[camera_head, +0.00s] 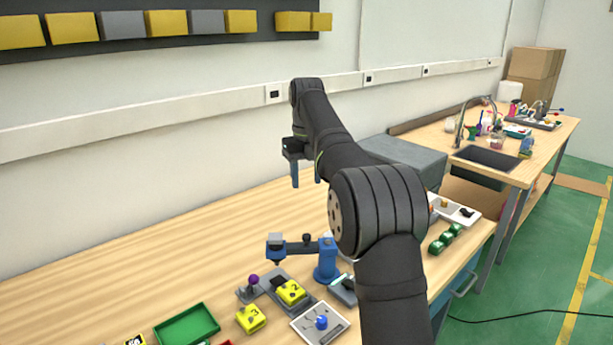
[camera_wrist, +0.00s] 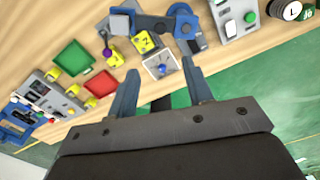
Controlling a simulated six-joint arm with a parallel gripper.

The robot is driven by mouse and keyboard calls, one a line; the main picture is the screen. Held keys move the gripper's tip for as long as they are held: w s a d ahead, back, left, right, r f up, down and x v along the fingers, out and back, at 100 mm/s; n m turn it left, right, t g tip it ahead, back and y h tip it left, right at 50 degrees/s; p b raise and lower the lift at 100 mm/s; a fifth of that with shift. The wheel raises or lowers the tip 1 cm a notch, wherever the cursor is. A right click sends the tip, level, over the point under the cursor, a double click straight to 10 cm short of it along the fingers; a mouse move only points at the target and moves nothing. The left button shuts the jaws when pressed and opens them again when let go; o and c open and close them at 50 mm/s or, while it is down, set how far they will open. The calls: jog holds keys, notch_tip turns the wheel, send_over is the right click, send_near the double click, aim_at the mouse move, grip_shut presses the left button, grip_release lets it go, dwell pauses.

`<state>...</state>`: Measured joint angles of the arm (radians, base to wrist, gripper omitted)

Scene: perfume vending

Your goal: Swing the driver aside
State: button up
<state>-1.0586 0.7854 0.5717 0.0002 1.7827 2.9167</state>
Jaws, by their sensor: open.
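In the head view the arm reaches left from the post (camera_head: 326,264), over the back of a grey fixture (camera_head: 276,283). A yellow block marked 2 (camera_head: 291,292) sits on the fixture. The driver arm also shows at the top of the wrist view (camera_wrist: 151,23). My gripper (camera_head: 306,172) is above and behind the driver, apart from it. Its two fingers are spread and empty in the wrist view (camera_wrist: 157,78).
A yellow block marked 3 (camera_head: 251,319), a green tray (camera_head: 187,326) and a white plate with a blue knob (camera_head: 334,331) lie around the fixture. A purple knob (camera_head: 253,280) stands at its left. Green pieces (camera_head: 445,239) lie right. The bench's back left is clear.

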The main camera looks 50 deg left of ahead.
jog(key=shift+s+f, duration=0.1)
jog(key=c, duration=0.7)
jog(key=shift+s+f+n, duration=0.2)
jog(key=shift+n, duration=0.6)
grip_shut()
jog(key=s+d+f+m+t+y, duration=0.2)
jog(key=s+f+m+t+y, duration=0.25)
jog(key=s, duration=0.55)
jog(key=s+d+f+m+t+y, duration=0.1)
jog(key=s+d+f+m+t, duration=0.15)
jog(key=s+f+m, duration=0.45)
jog(key=shift+w+a+f+n, duration=0.4)
jog(key=shift+w+a+f, duration=0.7)
jog(key=shift+f, duration=0.25)
jog(key=shift+w+a+f+n, duration=0.45)
jog(key=shift+w+a+f, duration=0.65)
jog(key=shift+f, duration=0.25)
jog(key=shift+w+a+f+n, duration=0.4)
jog(key=shift+w+a+f, duration=0.6)
jog(key=shift+a+f, duration=0.3)
